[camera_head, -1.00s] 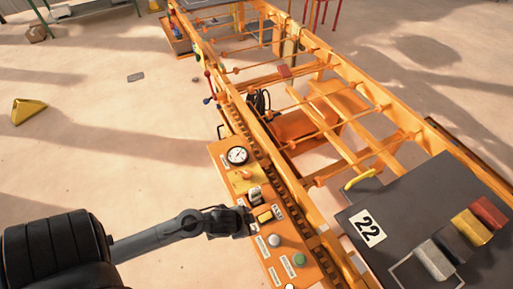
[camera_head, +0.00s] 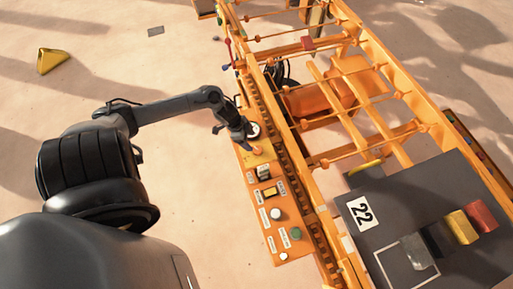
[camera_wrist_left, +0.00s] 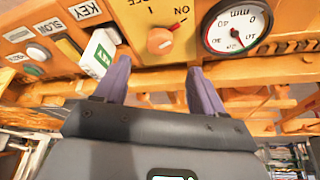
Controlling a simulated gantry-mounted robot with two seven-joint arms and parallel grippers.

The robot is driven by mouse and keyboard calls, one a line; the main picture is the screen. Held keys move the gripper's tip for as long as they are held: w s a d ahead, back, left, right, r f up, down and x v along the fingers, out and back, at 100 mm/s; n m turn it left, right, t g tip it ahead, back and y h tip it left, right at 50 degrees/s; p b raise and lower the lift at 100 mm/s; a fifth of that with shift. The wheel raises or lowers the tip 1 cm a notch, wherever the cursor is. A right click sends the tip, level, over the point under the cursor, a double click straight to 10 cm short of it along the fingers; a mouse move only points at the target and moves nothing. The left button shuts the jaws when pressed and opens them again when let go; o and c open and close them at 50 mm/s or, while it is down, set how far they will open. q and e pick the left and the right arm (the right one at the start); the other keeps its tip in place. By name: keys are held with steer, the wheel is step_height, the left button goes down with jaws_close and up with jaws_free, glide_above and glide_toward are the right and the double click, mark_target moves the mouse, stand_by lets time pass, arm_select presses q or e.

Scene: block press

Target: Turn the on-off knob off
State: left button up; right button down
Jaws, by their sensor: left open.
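The on-off knob is an orange round knob (camera_wrist_left: 160,41) on a yellow plate with "ON" and "I" marks, in the left wrist view. In the head view the knob (camera_head: 257,149) shows small on the yellow plate of the orange control panel (camera_head: 262,232). My left gripper (camera_wrist_left: 160,68) is open, its two purple fingers pointing towards the panel. The knob appears just beyond the gap between the fingertips, and no contact is visible. In the head view my left gripper (camera_head: 242,139) is at the upper part of the panel, partly hiding the gauge. My right gripper is not in view.
A round gauge (camera_wrist_left: 237,25) is right of the knob in the wrist view. A white and green key tag (camera_wrist_left: 101,52) sticks out close to the left finger. A grey table (camera_head: 400,240) with coloured blocks stands at right.

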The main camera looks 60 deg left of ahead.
mark_target(258, 149)
arm_select(q)
steer(key=b+x, duration=0.2)
steer(key=x, duration=0.6)
steer(key=shift+w+d+f, duration=0.1)
steer(key=shift+w+f, duration=0.05)
steer(key=c, duration=1)
steer(key=shift+r+n+p, duration=0.2)
steer(key=shift+n+p, duration=0.1)
steer(key=shift+p, duration=0.15)
steer(key=n+y+p, duration=0.1)
steer(key=n+p, duration=0.1)
steer(key=p, duration=0.1)
steer(key=n+y+p, duration=0.1)
steer(key=n+p, duration=0.2)
steer(key=p, duration=0.1)
steer(key=n+y+p, duration=0.1)
steer(key=n+p, duration=0.2)
steer(key=shift+d+t+p, duration=0.3)
steer(key=shift+d+t, duration=0.05)
steer(key=shift+t, duration=0.05)
steer(key=n+y+p, duration=0.1)
steer(key=n, duration=0.1)
steer(key=shift+n+p, duration=0.3)
steer(key=shift+p, duration=0.05)
steer(key=shift+f+n+g+y+p, duration=0.15)
steer(key=shift+n+g+y+p, duration=0.35)
steer(key=shift+n, duration=0.9)
steer(key=shift+c, duration=0.2)
